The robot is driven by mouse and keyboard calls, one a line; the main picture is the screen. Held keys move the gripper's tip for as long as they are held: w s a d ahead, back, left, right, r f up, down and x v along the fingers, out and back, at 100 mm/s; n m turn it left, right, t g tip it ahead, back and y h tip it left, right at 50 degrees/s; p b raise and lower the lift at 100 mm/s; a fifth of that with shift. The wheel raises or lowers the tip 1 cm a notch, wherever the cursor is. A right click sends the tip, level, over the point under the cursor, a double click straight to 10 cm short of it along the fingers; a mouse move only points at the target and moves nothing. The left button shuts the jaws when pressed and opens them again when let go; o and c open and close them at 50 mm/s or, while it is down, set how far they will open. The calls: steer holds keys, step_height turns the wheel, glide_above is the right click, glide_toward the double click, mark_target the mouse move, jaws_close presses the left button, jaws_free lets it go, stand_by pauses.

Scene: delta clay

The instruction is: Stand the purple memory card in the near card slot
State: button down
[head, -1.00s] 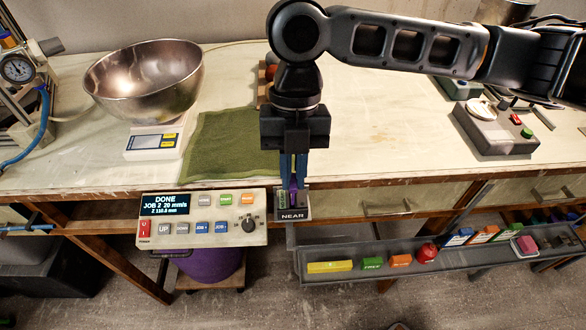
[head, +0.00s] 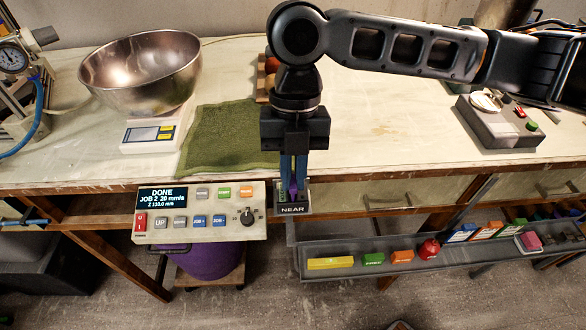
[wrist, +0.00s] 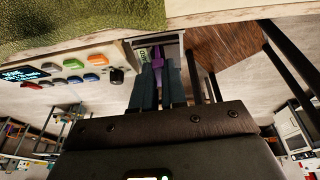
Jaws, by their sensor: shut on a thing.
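The purple memory card (head: 293,188) is between the fingers of my gripper (head: 293,183), which points down over the near card slot. The wrist view also shows the purple card (wrist: 157,56) between the two blue-grey fingers (wrist: 158,85). The near card slot (head: 293,209) is a small grey holder with a "NEAR" label at the table's front edge. The card's lower part is at the slot; how deep it sits is hidden. A green piece (wrist: 144,55) shows beside the card in the holder.
A control panel (head: 200,230) reading "DONE" is just left of the slot. A grey tray (head: 420,262) with coloured blocks hangs lower right. A metal bowl (head: 140,75) on a scale and a green cloth (head: 230,140) are on the table. The table's middle right is clear.

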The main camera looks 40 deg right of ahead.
steer(key=c, duration=1.1)
jaws_free()
steer(key=shift+o, duration=0.4)
steer(key=shift+o, duration=1.2)
steer(key=shift+r+p, duration=2.6)
steer(key=shift+r, duration=0.95)
steer(key=shift+a, duration=0.1)
